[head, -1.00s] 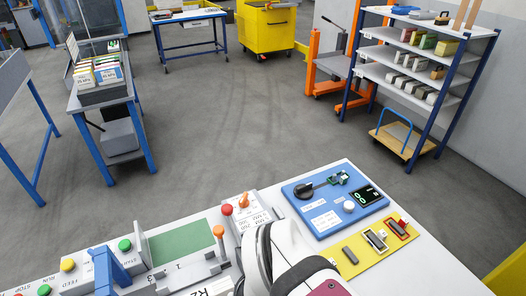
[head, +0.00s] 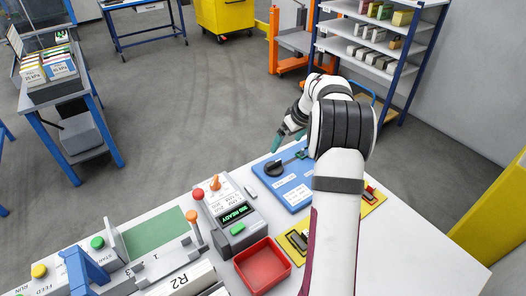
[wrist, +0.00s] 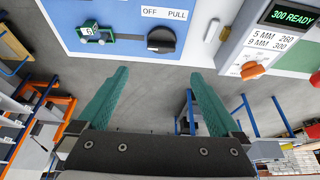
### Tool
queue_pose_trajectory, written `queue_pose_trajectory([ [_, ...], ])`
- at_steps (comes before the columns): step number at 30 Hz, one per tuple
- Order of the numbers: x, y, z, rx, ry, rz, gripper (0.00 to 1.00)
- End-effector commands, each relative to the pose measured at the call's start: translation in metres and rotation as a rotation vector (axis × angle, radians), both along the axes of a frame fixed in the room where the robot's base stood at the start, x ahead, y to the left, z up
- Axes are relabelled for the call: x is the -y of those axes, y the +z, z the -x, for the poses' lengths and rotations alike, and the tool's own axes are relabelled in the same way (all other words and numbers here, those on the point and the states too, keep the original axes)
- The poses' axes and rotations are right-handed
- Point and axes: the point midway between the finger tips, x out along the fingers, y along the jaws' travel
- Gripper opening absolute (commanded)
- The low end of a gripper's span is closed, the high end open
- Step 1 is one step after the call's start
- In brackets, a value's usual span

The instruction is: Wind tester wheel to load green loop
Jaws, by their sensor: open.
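The blue tester plate (head: 293,195) lies on the white bench, partly hidden by my arm in the head view. A black round wheel or knob (head: 275,169) with a protruding arm sits on it; it also shows in the wrist view (wrist: 161,40), beside a label reading OFF and PULL. A small green fixture (wrist: 95,33) stands on the plate left of it in the wrist view; I cannot tell whether a loop is hooked there. My gripper (wrist: 160,74) has teal fingers, open and empty, apart from the wheel. The fingers (head: 279,139) show at the plate's far edge in the head view.
A red tray (head: 262,266) and a yellow plate (head: 294,240) are nearer. The bench's right end is clear.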

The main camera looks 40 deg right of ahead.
Motion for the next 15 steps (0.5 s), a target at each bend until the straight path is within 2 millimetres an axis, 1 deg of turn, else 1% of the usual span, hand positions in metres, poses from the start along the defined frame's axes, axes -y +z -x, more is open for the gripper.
queue_pose_trajectory([
  [1, -0.001, -0.014, -0.004, -0.004, 0.001, -0.004, 1.00],
  [3, -0.002, -0.034, -0.012, -0.006, 0.001, -0.005, 1.00],
  [9, -0.002, -0.088, -0.035, -0.005, 0.000, -0.003, 1.00],
  [12, -0.002, -0.106, -0.043, -0.004, 0.000, -0.003, 1.00],
  [15, -0.002, -0.118, -0.048, -0.004, 0.000, -0.002, 1.00],
])
